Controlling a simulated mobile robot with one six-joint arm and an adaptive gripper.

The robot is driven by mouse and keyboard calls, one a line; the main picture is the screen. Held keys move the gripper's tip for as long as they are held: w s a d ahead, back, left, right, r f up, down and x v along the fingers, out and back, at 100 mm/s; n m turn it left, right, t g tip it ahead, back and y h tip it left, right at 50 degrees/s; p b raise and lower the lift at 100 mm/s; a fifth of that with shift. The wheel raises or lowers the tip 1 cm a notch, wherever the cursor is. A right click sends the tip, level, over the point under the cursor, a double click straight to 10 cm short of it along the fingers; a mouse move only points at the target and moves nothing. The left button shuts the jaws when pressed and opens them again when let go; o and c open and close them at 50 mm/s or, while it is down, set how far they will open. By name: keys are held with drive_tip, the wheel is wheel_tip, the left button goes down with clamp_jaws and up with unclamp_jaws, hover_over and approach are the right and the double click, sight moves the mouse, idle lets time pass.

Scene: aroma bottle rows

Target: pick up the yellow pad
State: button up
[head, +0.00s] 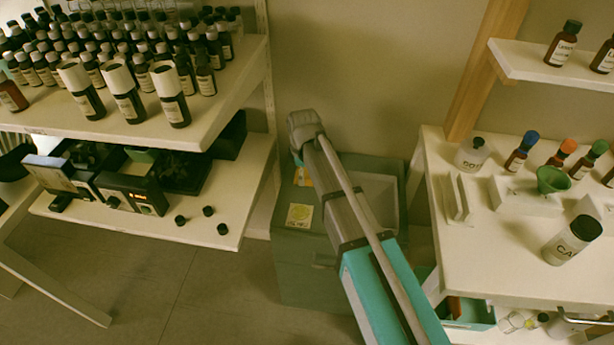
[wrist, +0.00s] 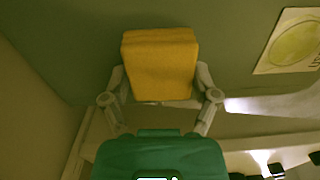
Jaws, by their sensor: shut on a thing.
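The yellow pad (wrist: 160,65) is a thick orange-yellow block in the wrist view. It sits between the two grey fingers of my gripper (wrist: 161,80), which are shut on its sides. In the head view a small yellow patch, likely the pad (head: 304,177), shows beside my arm at the grey-green cabinet. My arm hides most of that spot, and my fingers are not clear there. I cannot tell whether the pad touches a surface below.
The grey-green cabinet (head: 290,262) bears a paper label with a yellow circle (head: 299,215). A bottle-filled shelf (head: 215,105) stands left. A white table (head: 490,262) with bottles and a green funnel (head: 552,180) stands close on the right.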

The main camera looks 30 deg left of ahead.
drive_tip(key=shift+r, duration=0.15)
wheel_tip(320, 180, up, 10)
drive_tip(key=p, duration=1)
idle(0.7)
drive_tip(key=o, duration=0.5)
drive_tip(key=c, duration=0.4)
drive_tip(key=shift+s, duration=0.1)
